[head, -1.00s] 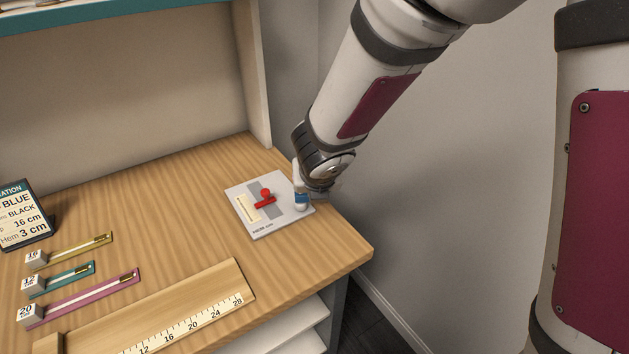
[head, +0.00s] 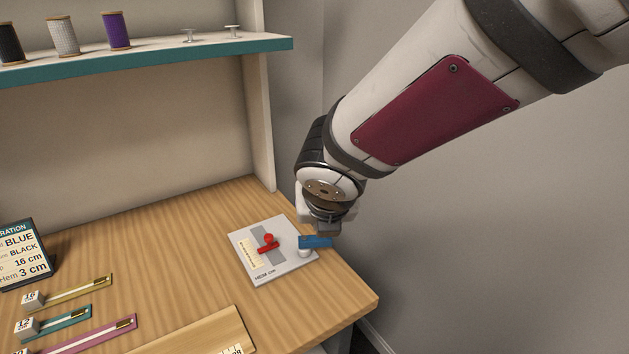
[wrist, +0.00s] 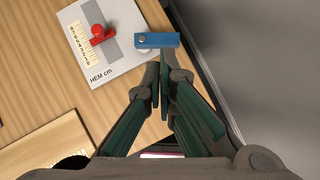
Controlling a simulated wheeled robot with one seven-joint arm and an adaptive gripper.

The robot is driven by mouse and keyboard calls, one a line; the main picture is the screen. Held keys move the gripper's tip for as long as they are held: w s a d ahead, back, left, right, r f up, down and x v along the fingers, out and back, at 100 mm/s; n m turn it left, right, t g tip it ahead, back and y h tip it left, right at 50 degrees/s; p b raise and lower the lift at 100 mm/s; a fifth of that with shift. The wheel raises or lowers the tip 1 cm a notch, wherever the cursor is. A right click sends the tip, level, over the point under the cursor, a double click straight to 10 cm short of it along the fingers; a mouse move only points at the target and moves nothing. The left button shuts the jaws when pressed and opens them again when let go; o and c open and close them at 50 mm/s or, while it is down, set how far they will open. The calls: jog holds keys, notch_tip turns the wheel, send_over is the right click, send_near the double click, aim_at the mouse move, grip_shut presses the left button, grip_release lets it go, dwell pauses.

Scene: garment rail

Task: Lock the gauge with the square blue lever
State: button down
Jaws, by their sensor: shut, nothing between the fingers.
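The hem gauge is a pale plate (head: 272,274) marked "HEM cm" near the right edge of the desk, and it also shows in the wrist view (wrist: 122,62). It has a printed scale, a grey slot and a red slider with a round knob (head: 268,242). The square blue lever (head: 316,242) sits on a pale round pivot at the plate's right side and points right, past the plate's edge. My gripper (wrist: 161,72) is shut and empty, its fingertips close to the blue lever (wrist: 158,40). I cannot tell whether they touch.
A wooden ruler board (head: 205,338) lies in front of the gauge. Several coloured strips with number cubes (head: 65,292) and an order sign (head: 22,255) are at the left. A shelf with thread spools (head: 190,60) is above. The desk's right edge is close to the gauge.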

jog(key=shift+v, duration=0.8)
jog(key=s+d+r+m+g+h, duration=0.35)
jog(key=s+d+m, duration=0.75)
jog(key=d+m, duration=0.6)
jog(key=s+m+g+y, duration=0.2)
jog(key=s+m+y, duration=0.1)
jog(key=s+m, duration=1.45)
notch_tip(320, 180, up, 18)
jog(key=w+m+t+p, duration=0.1)
jog(key=m+t+p, duration=0.1)
jog(key=p, duration=1.3)
jog(key=shift+w+a+t, duration=0.25)
jog(key=shift+w+t, duration=0.05)
jog(key=shift+t, duration=0.15)
jog(key=shift+a, duration=0.1)
